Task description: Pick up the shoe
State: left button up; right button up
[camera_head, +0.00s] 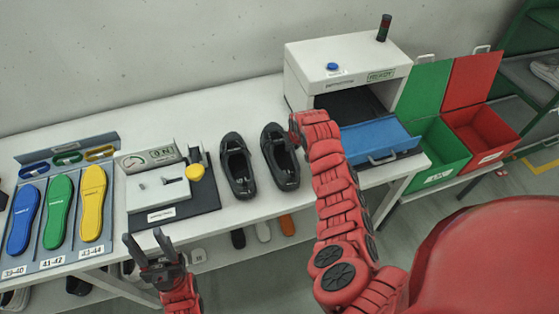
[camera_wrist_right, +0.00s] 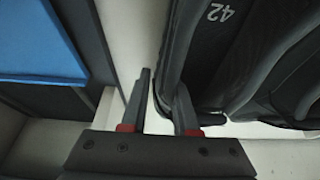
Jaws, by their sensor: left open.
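Two black shoes stand side by side on the white table in the head view, a left one (camera_head: 238,168) and a right one (camera_head: 283,166). The red right arm reaches to the right shoe, and my right gripper (camera_head: 297,127) is at its far end, partly hidden by the arm. In the right wrist view the right gripper (camera_wrist_right: 163,82) is open, with its fingers around the edge of the shoe (camera_wrist_right: 225,60) marked 42. One finger is outside, the other overlaps the shoe; firm contact cannot be told. My left gripper (camera_head: 146,238) is open and empty before the table's front edge.
A white machine (camera_head: 350,62) with a blue tray (camera_head: 378,142) stands right of the shoes. Green (camera_head: 440,150) and red (camera_head: 482,135) bins are further right. A gauge fixture (camera_head: 165,185) and coloured insoles (camera_head: 58,210) lie left. Table (camera_head: 225,95) behind the shoes is clear.

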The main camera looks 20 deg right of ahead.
jog(key=shift+w+f, duration=0.2)
jog(key=shift+f, duration=0.35)
jog(key=shift+r, duration=0.15)
jog(key=shift+s, duration=0.1)
jog(key=shift+c, duration=0.7)
grip_shut()
